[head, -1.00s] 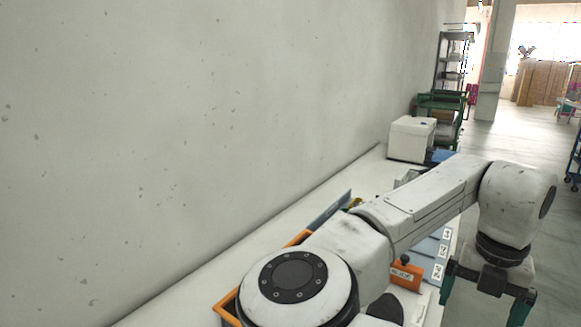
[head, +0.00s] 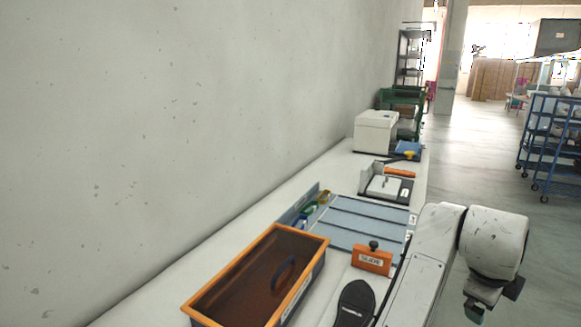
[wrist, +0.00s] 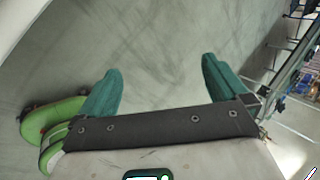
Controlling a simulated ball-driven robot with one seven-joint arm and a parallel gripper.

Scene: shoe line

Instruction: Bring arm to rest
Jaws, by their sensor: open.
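My arm is white and folded at the right of the head view, with its end off the front side of the table (head: 330,311). My gripper (head: 492,300) hangs there over the floor, partly cut off from sight by its own wrist. In the wrist view my gripper (wrist: 160,85) shows two green fingers spread wide apart with nothing between them. Grey floor lies beyond the fingers.
On the table are an orange-rimmed brown box (head: 210,308), a black shoe sole (head: 354,303), an orange labelled block (head: 372,262), a blue-grey ribbed panel (head: 350,225) and a white box (head: 375,132). A blue rack trolley (head: 545,145) stands at right; floor between is clear.

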